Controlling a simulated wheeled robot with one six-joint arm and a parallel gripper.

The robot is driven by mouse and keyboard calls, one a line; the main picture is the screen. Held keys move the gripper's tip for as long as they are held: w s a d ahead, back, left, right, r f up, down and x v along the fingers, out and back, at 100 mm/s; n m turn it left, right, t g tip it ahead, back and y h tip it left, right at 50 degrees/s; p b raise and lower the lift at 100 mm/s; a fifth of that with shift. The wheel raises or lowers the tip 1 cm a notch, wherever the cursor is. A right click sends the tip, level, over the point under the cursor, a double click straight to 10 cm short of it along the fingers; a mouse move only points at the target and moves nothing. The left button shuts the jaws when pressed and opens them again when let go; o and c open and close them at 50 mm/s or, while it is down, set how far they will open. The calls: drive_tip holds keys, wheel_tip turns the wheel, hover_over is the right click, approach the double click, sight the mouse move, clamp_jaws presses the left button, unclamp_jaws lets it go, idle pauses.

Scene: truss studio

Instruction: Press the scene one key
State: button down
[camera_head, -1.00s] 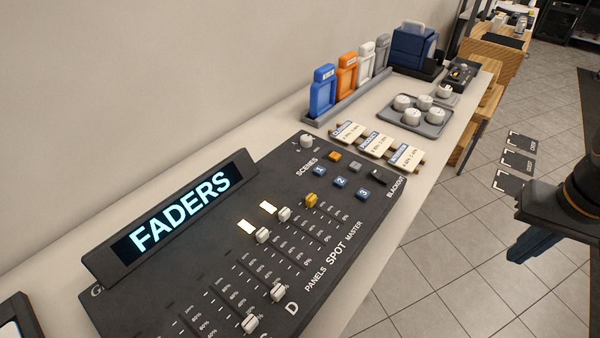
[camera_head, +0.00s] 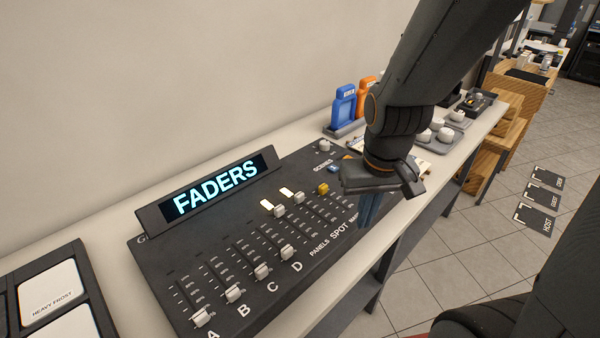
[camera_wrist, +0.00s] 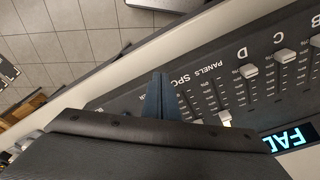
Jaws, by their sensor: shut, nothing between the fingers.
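The dark lighting console (camera_head: 165,262) lies on the counter with its FADERS display (camera_head: 216,186) lit. A blue scene key (camera_head: 333,168) shows in the head view just left of my gripper, beside the SCENES label; it matches the position of the key marked 1 earlier. The other blue keys are hidden behind my gripper. My gripper (camera_head: 370,212) is shut and empty, its blue fingers pointing down near the console's right front edge, by the MASTER label. In the wrist view the shut fingers (camera_wrist: 160,82) appear over the console near the SPOT label; no scene key is clear there.
A tray with frost sheets (camera_head: 55,290) lies at left.

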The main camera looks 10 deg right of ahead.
drive_tip(key=shift+a, duration=0.25)
drive_tip(key=w+d+n+p, duration=0.1)
drive_tip(key=w, duration=0.1)
drive_tip(key=w+r+t, duration=0.1)
drive_tip(key=w, duration=0.1)
drive_tip(key=w+d+r+n+t+p, duration=0.1)
drive_tip(key=w, duration=0.1)
drive_tip(key=shift+w+d+n+h+p, duration=0.3)
drive_tip(key=shift+w+d+p, duration=0.05)
drive_tip(key=shift+w, duration=0.05)
drive_tip(key=w+r+n+t+p, duration=0.2)
drive_tip(key=w+n+t+p, duration=0.15)
drive_tip(key=w, duration=0.55)
wheel_tip(320, 180, up, 3)
drive_tip(key=n+t+y+p, duration=0.2)
drive_tip(key=n+y+p, duration=0.1)
drive_tip(key=n, duration=0.4)
hover_over(333, 169)
drive_tip(key=shift+s+d+r+m, duration=0.1)
drive_tip(key=shift+s+d+m, duration=0.15)
drive_tip(key=shift+d, duration=0.1)
wheel_tip(333, 169, down, 9)
drive_tip(key=b, duration=0.8)
drive_tip(key=shift+b, duration=0.4)
